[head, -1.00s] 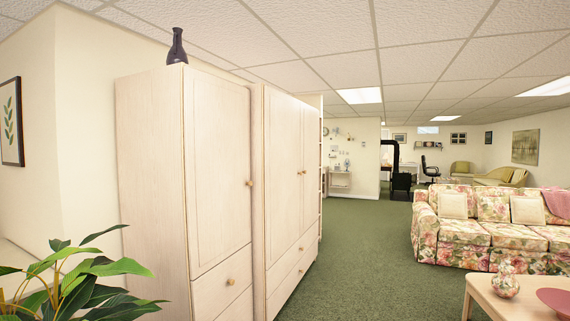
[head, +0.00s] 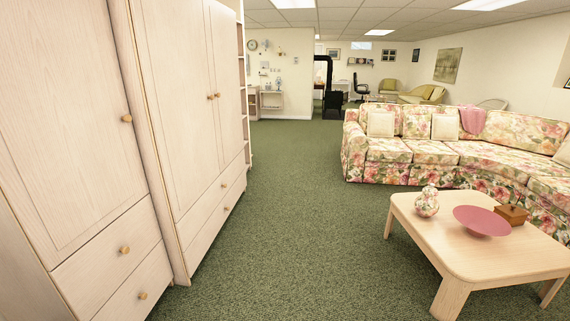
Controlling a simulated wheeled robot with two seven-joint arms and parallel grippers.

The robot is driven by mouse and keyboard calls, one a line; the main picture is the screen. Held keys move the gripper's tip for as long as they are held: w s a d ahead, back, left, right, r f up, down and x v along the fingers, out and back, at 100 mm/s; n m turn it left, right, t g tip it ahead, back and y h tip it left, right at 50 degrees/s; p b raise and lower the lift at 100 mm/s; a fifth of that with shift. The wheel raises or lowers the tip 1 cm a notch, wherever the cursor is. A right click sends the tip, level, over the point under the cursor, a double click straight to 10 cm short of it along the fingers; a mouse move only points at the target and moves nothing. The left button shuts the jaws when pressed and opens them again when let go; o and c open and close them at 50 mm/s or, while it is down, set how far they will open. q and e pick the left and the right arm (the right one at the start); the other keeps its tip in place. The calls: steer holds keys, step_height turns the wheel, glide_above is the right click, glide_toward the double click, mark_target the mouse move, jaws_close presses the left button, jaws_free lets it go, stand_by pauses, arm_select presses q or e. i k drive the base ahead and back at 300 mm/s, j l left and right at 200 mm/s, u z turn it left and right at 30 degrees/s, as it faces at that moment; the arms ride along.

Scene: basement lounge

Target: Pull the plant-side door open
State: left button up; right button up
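A pale wood wardrobe door (head: 62,125) with a round knob (head: 126,118) fills the left of the head view; it is the nearest cabinet door, on the side where the plant stood earlier, and it is shut. A second, taller cabinet beside it has two shut doors (head: 182,100) with a pair of knobs (head: 213,96) at their meeting edge. The plant is outside the view now. Neither of my grippers shows in the head view.
Drawers with knobs (head: 124,250) sit below the doors. Green carpet (head: 290,200) is clear in front of the cabinets. A low wooden table (head: 440,235) with a pink bowl (head: 482,220) stands at right, before a floral sofa (head: 440,150).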

mark_target(170, 34)
steer(key=i+z, duration=0.2)
steer(key=i, duration=2.65)
